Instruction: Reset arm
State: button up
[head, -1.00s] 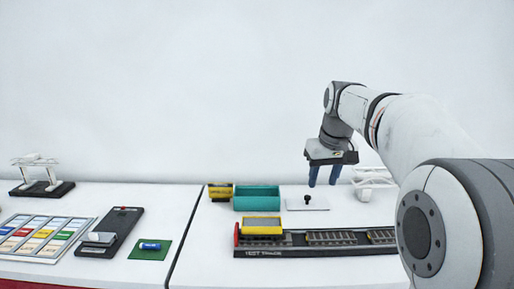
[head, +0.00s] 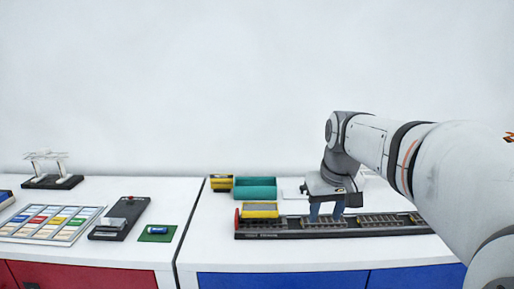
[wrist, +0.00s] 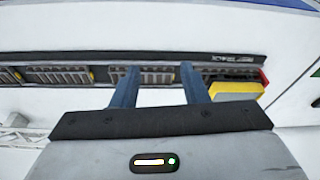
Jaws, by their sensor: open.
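My gripper (head: 327,212) is open and empty, its blue fingers pointing down over the black test track (head: 290,235). In the wrist view my gripper (wrist: 157,72) shows two parted blue fingers with the track (wrist: 100,58) running across behind them. A yellow-framed block (head: 260,210) sits at the left end of the track, left of my gripper. It also shows in the wrist view (wrist: 236,91), to the right of the fingers.
A teal bin (head: 255,188) and a smaller yellow bin (head: 221,183) stand behind the track. On the left table are a tray of coloured tiles (head: 50,236), a black device (head: 120,218), a green pad with a blue cylinder (head: 157,233) and a white gantry model (head: 49,170). A gap separates the tables.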

jog(key=s+f, duration=0.6)
jog(key=s, duration=0.3)
jog(key=s+f+m, duration=0.1)
jog(key=s+f, duration=0.5)
jog(key=s, duration=0.3)
jog(key=shift+f, duration=0.35)
jog(key=shift+a, duration=0.1)
